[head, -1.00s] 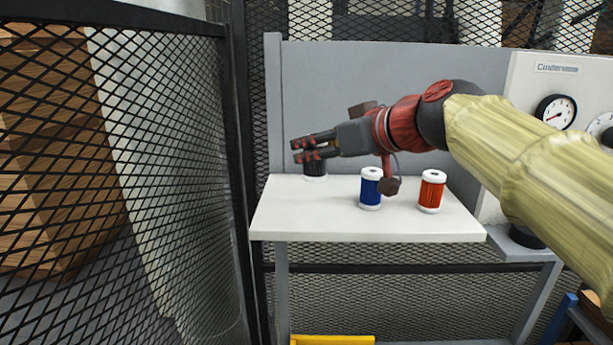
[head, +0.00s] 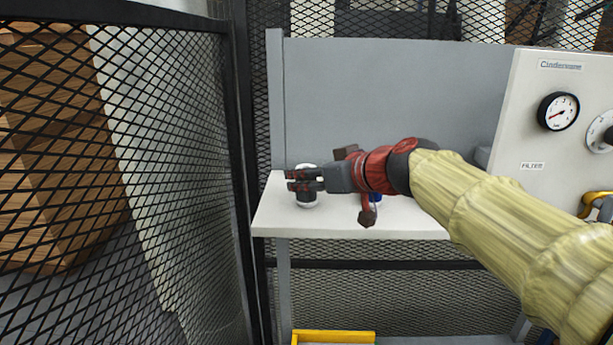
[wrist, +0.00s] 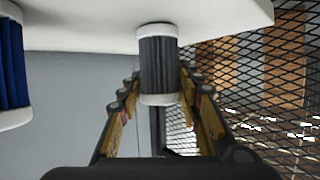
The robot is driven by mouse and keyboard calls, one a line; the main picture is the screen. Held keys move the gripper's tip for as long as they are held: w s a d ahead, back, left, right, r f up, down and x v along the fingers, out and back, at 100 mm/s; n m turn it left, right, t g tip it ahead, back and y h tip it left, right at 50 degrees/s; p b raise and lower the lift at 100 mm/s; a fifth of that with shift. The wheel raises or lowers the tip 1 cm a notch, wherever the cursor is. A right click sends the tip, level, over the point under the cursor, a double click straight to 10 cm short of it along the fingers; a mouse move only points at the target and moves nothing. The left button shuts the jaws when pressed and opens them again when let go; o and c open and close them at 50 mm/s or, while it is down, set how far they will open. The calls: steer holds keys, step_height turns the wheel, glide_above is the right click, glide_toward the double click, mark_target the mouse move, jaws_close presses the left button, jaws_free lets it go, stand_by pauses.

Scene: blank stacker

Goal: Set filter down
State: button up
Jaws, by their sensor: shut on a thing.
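A dark ribbed filter with white end caps (head: 307,198) is upright over the left part of the white bench top (head: 290,222). My gripper (head: 305,180) is shut on this filter from the side. In the wrist view the dark filter (wrist: 158,65) lies between my two fingers (wrist: 165,110), with the bench top along the upper edge. I cannot tell whether its lower cap touches the bench. A blue filter (head: 375,197) is mostly hidden behind my wrist; its blue side (wrist: 12,60) shows at the left of the wrist view.
A grey back panel (head: 390,95) stands behind the bench. A mesh fence (head: 180,150) is close on the left. A panel with gauges (head: 535,105) and a "FILTER" label is at right. A yellow-edged tray (head: 333,336) lies below. The bench front left is clear.

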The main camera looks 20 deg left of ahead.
steer(key=shift+f, duration=0.1)
steer(key=o, duration=1.2)
steer(key=shift+o, duration=0.2)
steer(key=shift+s+d+r, duration=0.15)
steer(key=shift+d+r, duration=0.05)
steer(key=shift+r, duration=0.15)
steer(key=b+v, duration=0.2)
steer(key=v, duration=1)
steer(key=s+d+f+m+h, duration=0.3)
steer(key=s+d+f, duration=0.4)
steer(key=d+f, duration=0.2)
steer(key=s+d+f+m+g+h, duration=0.1)
steer(key=s+d+f+m+h, duration=0.3)
steer(key=s+d+f, duration=0.4)
steer(key=s+d+f+m+g+h, duration=0.1)
steer(key=s+d+f+m+h, duration=0.2)
steer(key=s+d+f, duration=0.4)
steer(key=d+f, duration=0.3)
steer(key=f, duration=0.5)
steer(key=shift+s+d+f+m+h, duration=0.25)
steer(key=shift+s+m+h, duration=0.05)
steer(key=shift+s+h, duration=0.1)
